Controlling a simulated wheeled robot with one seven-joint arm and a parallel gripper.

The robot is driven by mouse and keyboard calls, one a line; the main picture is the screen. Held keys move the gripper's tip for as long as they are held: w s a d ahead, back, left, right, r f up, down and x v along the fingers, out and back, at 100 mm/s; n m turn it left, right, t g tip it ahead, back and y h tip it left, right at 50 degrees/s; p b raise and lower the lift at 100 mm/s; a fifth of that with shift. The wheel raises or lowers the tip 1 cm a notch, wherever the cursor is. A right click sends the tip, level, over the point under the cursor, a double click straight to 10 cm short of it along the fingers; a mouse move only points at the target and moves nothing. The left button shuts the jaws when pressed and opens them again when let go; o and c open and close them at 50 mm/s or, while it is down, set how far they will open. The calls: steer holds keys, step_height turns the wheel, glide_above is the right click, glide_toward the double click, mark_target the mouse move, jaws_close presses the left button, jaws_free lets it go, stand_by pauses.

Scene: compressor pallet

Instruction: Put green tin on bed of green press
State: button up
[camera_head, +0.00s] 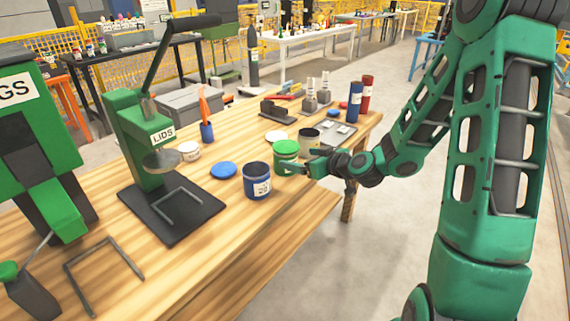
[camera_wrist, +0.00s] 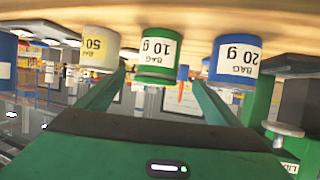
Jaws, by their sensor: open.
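The green tin (camera_head: 286,149) stands on the wooden table between a blue tin and a pale tin. In the wrist view, which is upside down, the green tin (camera_wrist: 160,62) reads "BAG 10 g" and lies ahead between my fingers. My gripper (camera_head: 312,167) is open beside the tin, its fingers (camera_wrist: 157,82) spread to either side; contact cannot be told. The green press (camera_head: 125,120), labelled "LIDS", stands left with a raised lever and a round grey ram over its dark bed (camera_head: 180,224). A U-shaped guide lies on the bed, which holds no tin.
The blue "20" tin (camera_head: 257,182) and pale tin (camera_head: 309,140) stand close to the green tin. A blue lid (camera_head: 223,170) and white lid (camera_head: 189,151) lie near the press. Another green machine (camera_head: 45,130), its label ending "GS", stands far left.

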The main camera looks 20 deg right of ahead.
mark_target(292, 156)
steer(key=x, duration=0.4)
steer(key=shift+w+a+f, duration=0.1)
steer(key=shift+w, duration=0.05)
steer(key=shift+d+r+x, duration=0.1)
steer(key=shift+x, duration=1.25)
steer(key=shift+d+r+x, duration=0.1)
steer(key=shift+x, duration=1.3)
steer(key=shift+w, duration=0.1)
steer(key=c, duration=2.2)
steer(key=shift+o, duration=0.2)
